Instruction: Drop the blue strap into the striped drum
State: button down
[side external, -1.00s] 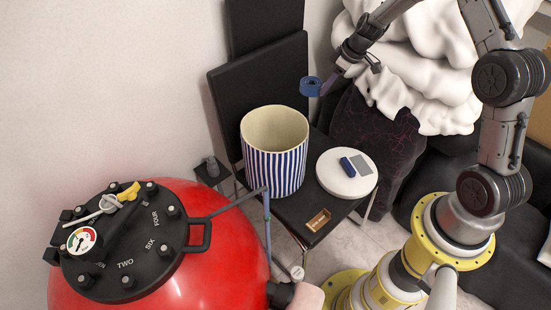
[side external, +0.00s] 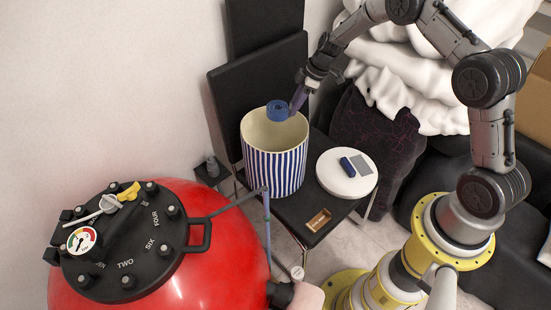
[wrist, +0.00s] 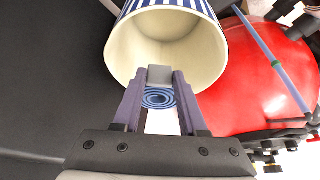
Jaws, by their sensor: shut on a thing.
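The blue strap (side external: 277,111) is a rolled coil. My gripper (side external: 297,108) is shut on it and holds it at the mouth of the striped drum (side external: 276,172), near the back right of the rim. In the wrist view the coil (wrist: 158,97) shows between the two fingers of my gripper (wrist: 160,88), with a grey block at the tips. The drum is blue and white striped outside and cream inside. In the wrist view its open mouth (wrist: 150,45) lies just beyond the fingertips and looks empty. I cannot tell whether the strap is below the rim.
The drum stands on a black chair (side external: 325,205). Beside it are a round white stool or disc (side external: 340,185) with a blue item and grey pad on it, and a small wooden box (side external: 318,219). A red pool filter (side external: 180,265) stands at the front left.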

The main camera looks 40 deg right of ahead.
jog(key=shift+f, duration=2.5)
jog(key=shift+c, duration=1.9)
grip_release()
jog(key=v, duration=1.4)
jog(key=shift+f, duration=0.15)
